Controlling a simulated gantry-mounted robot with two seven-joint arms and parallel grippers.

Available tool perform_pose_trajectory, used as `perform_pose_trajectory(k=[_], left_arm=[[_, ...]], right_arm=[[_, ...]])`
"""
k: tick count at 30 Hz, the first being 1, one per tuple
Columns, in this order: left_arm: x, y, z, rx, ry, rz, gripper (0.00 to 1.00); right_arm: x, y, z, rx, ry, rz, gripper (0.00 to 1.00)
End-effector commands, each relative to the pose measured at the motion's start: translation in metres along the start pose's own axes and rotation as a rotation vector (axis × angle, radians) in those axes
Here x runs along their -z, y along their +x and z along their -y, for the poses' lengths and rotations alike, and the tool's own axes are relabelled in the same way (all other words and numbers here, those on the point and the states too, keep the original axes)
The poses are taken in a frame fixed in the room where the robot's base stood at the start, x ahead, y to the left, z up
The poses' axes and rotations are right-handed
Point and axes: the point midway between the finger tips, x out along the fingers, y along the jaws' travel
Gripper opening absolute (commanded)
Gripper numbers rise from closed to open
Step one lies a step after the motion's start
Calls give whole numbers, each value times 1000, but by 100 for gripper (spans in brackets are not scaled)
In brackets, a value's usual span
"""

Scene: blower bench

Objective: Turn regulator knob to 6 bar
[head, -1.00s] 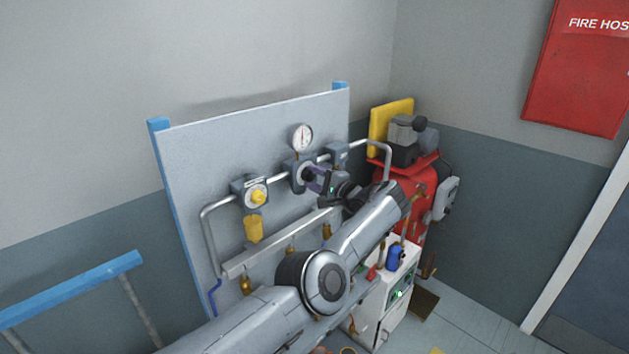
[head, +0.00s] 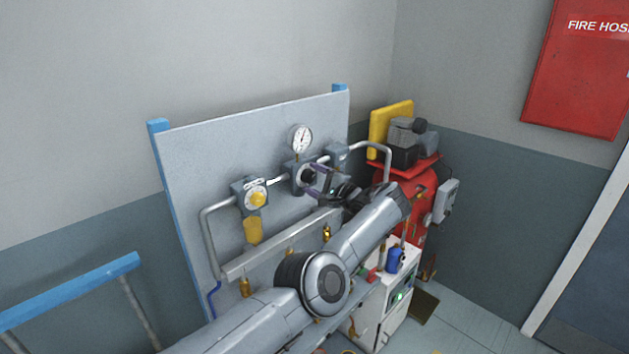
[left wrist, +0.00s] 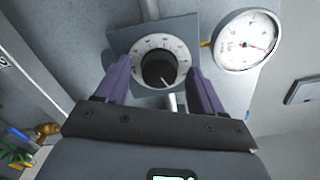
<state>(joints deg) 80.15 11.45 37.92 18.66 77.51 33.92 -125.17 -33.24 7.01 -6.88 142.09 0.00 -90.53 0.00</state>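The regulator's black knob (left wrist: 159,71) sits inside a white dial ring (left wrist: 146,47) with small marks that I cannot read surely. A pale line on the knob points to the lower right in the left wrist view. My left gripper (left wrist: 158,66) is open, its purple fingers on either side of the knob with visible gaps to it. In the head view, my left gripper (head: 314,181) is in front of the regulator (head: 299,173) and partly hides it. A round white gauge (left wrist: 247,41) is beside the regulator; it also shows in the head view (head: 300,139). Its numbers are unclear.
A grey panel (head: 215,150) carries pipes and another yellow-knobbed unit (head: 257,198) to the left. A red machine (head: 395,195) and a white cabinet (head: 385,305) stand to the right. My left arm crosses low in front of the panel.

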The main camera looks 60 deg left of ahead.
Motion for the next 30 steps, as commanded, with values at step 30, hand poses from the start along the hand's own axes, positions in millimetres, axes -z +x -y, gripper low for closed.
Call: perform_pose_trajectory(k=[30], left_arm=[[1,-98,-2,-1,-2,-2,68]], right_arm=[[-6,20,2,4,5,-1,43]])
